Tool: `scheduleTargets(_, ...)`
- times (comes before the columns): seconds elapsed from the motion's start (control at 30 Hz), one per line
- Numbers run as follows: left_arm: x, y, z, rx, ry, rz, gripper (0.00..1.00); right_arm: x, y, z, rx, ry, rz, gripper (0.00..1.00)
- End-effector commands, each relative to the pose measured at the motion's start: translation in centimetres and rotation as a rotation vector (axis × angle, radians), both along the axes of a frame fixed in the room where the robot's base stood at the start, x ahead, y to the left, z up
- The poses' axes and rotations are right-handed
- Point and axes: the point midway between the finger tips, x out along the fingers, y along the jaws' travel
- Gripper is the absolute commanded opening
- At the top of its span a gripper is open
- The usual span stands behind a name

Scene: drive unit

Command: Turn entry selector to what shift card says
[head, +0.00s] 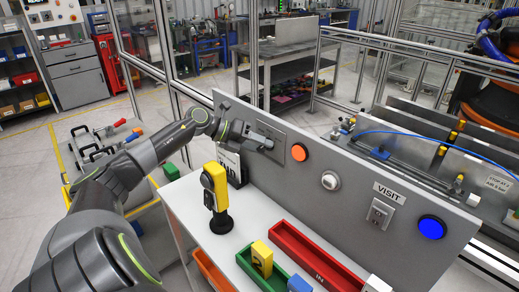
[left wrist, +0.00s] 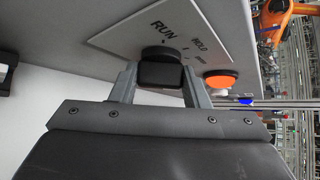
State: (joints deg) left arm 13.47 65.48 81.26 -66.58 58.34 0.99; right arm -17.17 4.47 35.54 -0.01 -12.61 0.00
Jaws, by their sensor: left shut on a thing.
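The entry selector is a black knob (left wrist: 158,70) on a light plate (left wrist: 117,42), with "RUN", "HOLD" and a smaller, unreadable label around it in the left wrist view. My left gripper (head: 266,143) is at the upright grey panel and shut on the selector; in the left wrist view its two fingers sit on either side of the knob. In the head view the gripper hides the knob, and part of the plate (head: 271,129) shows behind it. A white card (head: 229,162) in a dark stand is partly hidden behind a yellow device; its print is unreadable. My right gripper is out of view.
The panel also carries an orange button (head: 299,152), a white round fitting (head: 330,180), a "VISIT" switch (head: 380,213) and a blue button (head: 431,227).

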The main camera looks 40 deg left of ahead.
Motion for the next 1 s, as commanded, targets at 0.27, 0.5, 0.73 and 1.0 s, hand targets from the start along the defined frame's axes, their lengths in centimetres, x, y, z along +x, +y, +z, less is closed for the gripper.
scheduleTargets(0.27,0.1,0.2,-0.8,-0.247,0.02,0.002,0.19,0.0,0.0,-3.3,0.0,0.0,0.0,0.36)
scheduleTargets(0.5,0.0,0.3,-0.9,-0.476,0.04,0.002,0.19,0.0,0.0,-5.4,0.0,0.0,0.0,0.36)
scheduleTargets(0.73,0.0,0.3,-1.1,-0.695,0.06,0.002,0.19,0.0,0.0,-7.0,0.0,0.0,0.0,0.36)
scheduleTargets(1.0,0.0,0.2,-1.2,-0.95,0.081,0.001,0.19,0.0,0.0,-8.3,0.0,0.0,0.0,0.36)
